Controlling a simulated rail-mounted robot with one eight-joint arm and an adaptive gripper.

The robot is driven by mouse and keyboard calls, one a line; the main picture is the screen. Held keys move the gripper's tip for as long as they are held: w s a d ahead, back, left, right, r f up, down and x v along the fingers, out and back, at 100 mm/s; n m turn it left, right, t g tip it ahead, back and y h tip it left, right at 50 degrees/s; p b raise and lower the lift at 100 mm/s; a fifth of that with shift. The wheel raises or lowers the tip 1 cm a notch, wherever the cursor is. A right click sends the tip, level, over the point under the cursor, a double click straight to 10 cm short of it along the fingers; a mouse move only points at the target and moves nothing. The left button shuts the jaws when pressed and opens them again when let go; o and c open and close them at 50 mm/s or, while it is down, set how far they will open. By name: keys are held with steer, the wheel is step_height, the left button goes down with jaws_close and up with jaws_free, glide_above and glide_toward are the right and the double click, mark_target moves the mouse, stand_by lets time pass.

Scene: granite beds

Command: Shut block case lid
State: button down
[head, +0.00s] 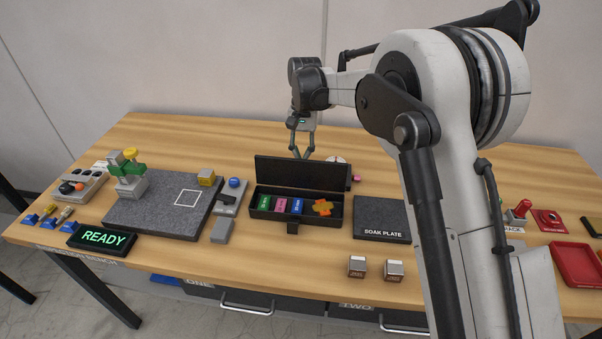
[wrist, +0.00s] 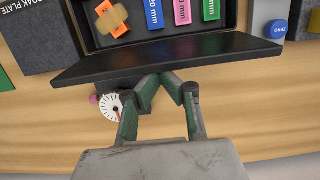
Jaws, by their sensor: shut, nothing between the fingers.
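The block case (head: 264,212) is a black box on the wooden table, with its lid (head: 302,174) standing open along the far side. Green, pink and blue labelled blocks and an orange item (head: 323,208) lie inside. In the wrist view the lid (wrist: 180,58) shows as a dark panel across the picture, with the orange item (wrist: 112,18) and blocks beyond it. My gripper (head: 301,156) is behind the lid on its far side, pointing down. In the wrist view its shut fingertips (wrist: 168,80) are close to the lid's outer face; I cannot tell whether they touch.
A granite plate (head: 150,212) lies left of the case, and the soak plate (head: 381,218) lies right of it. A round dial (wrist: 110,106) stands near the gripper. Two small metal blocks (head: 375,268) sit in front. Table behind the case is mostly clear.

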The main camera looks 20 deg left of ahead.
steer(key=shift+s+d+b, duration=0.2)
steer(key=shift+s+b, duration=0.1)
steer(key=shift+s, duration=0.75)
steer(key=shift+s+d+b, duration=0.15)
steer(key=shift+s+b, duration=0.1)
steer(key=shift+s, duration=0.75)
steer(key=shift+r, duration=0.1)
step_height(320, 180, up, 8)
steer(key=p, duration=0.3)
stand_by(1.1)
